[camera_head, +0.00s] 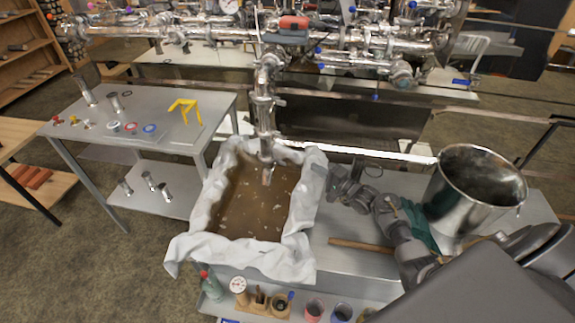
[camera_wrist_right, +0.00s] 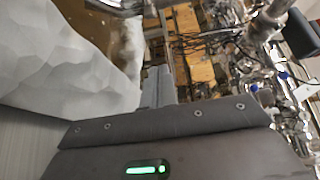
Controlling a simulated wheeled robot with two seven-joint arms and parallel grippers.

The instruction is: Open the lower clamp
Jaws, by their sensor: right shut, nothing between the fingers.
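A steel pipe (camera_head: 264,115) hangs down over a cloth-lined basin of brown liquid. Clamp-like collars ring it at several heights; a lower clamp (camera_head: 267,142) seems to sit just above the pipe's open outlet, but its latch is too small to read. My right gripper (camera_head: 320,169) is right of the outlet, above the basin's right edge, apart from the pipe. In the right wrist view its fingers (camera_wrist_right: 158,86) are together and empty. My left gripper is not in view.
The white cloth (camera_head: 305,195) drapes over the basin's rim. A large steel pot (camera_head: 478,190) stands to the right, near my right arm. A wooden stick (camera_head: 362,245) lies on the bench. A metal table (camera_head: 150,105) with small parts and a yellow stand is left.

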